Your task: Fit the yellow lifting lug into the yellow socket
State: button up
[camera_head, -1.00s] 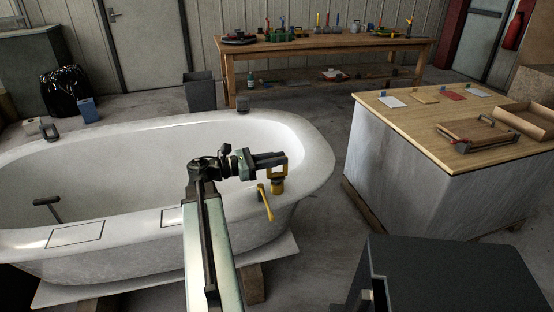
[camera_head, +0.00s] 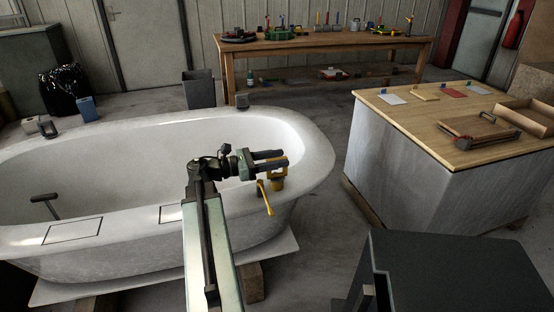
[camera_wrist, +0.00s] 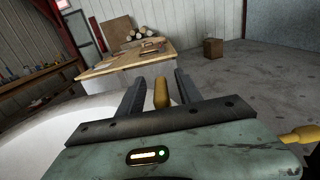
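The yellow lifting lug (camera_head: 274,173) stands upright at the yellow socket (camera_head: 278,184) on the right part of the white hull mould's rim. I cannot tell how deep it sits. A yellow lever (camera_head: 265,200) hangs from the socket, angled down. My gripper (camera_head: 279,159) is at the lug's top, its two dark fingers parted. In the wrist view, the lug's top (camera_wrist: 161,93) shows between the fingers, with gaps on both sides. Part of a yellow handle (camera_wrist: 301,135) shows at the right edge there. My fingers hide part of the lug's top.
The white tub-shaped mould (camera_head: 100,147) fills the left. A block with a wooden top (camera_head: 420,120) stands to the right, bearing coloured plates and trays. A workbench (camera_head: 320,47) with tools is at the back. Bare floor lies between the mould and the block.

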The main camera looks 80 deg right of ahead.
jog(key=v, duration=0.7)
jog(key=shift+w+a, duration=0.2)
jog(key=shift+w, duration=0.1)
dwell(0.3)
